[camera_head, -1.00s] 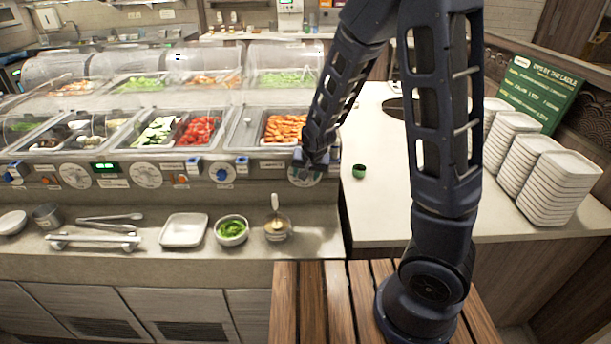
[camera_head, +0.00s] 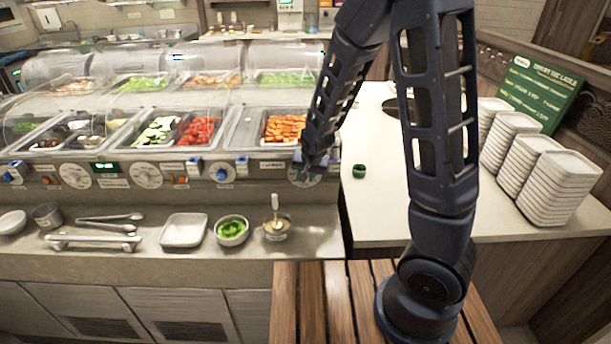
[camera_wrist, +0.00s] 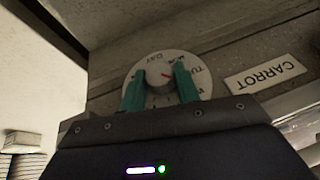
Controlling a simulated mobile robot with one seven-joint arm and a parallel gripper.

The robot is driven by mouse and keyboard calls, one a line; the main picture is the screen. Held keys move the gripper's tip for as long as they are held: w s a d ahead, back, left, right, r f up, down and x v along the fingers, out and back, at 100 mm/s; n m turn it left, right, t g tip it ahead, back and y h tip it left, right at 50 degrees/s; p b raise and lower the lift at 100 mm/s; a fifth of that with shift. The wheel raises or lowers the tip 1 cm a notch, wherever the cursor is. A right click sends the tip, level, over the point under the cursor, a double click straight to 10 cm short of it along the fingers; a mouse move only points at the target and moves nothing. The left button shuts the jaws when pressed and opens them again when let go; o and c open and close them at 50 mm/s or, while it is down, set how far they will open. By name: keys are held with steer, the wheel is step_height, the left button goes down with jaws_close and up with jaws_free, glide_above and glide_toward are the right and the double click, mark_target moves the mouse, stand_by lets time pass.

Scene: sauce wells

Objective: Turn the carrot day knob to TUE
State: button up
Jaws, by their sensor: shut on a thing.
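In the head view the dial (camera_head: 305,177) is at the right end of the counter's front panel, mostly behind my gripper (camera_head: 310,168).
A "CARROT" label (camera_wrist: 265,75) is beside the dial. A pan of carrots (camera_head: 287,127) is above the panel. Other dials, such as one further left (camera_head: 146,175), line the panel. A small green cup (camera_head: 359,171) and plate stacks (camera_head: 556,185) stand on the right counter.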

steer(key=shift+a+n+h, duration=0.2)
steer(key=shift+n+h, duration=0.05)
steer(key=shift+h, duration=0.85)
steer(key=shift+a+n+h, duration=0.2)
steer(key=shift+n+h, duration=0.05)
steer(key=shift+h, duration=0.85)
steer(key=shift+a+f+n+h, duration=0.1)
steer(key=shift+n+h, duration=0.1)
steer(key=shift+h, duration=0.75)
steer(key=shift+a+f+n+h, duration=0.1)
steer(key=shift+n+h, duration=0.1)
steer(key=shift+h, duration=0.75)
steer(key=o, duration=1)
steer(key=shift+c, duration=0.2)
steer(key=shift+r, duration=0.1)
steer(key=v, duration=1)
steer(key=shift+s+a, duration=0.25)
steer(key=shift+d+r, duration=0.1)
steer(key=shift+r, duration=0.05)
